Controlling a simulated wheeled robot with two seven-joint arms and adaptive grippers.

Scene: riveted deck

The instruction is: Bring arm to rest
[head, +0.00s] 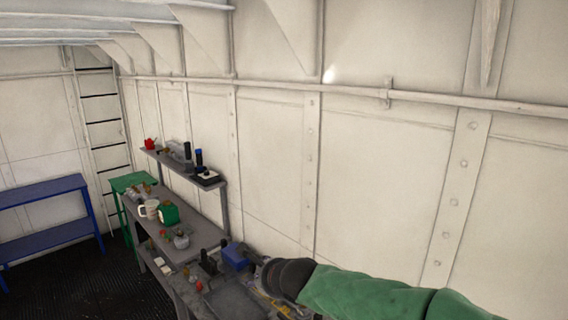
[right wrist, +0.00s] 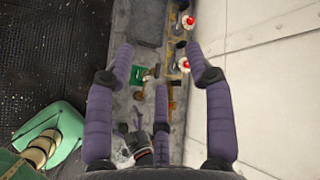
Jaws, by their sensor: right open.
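My right arm comes in from the lower right of the head view in a green sleeve, with a dark wrist. My right gripper (head: 256,262) is over the near end of the grey bench, partly hidden by the wrist. In the right wrist view the right gripper (right wrist: 160,62) has its purple fingers spread apart. It is open, with nothing held between them. It points down toward the cluttered bench top. My left gripper is in neither view.
The grey bench (head: 203,234) runs along the white wall, with a raised shelf (head: 207,183). On it are a green container (head: 168,214), a pale mug (head: 149,209) and a blue box (head: 236,257). A blue table (head: 40,240) stands left. Dark floor (head: 85,280) is clear between.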

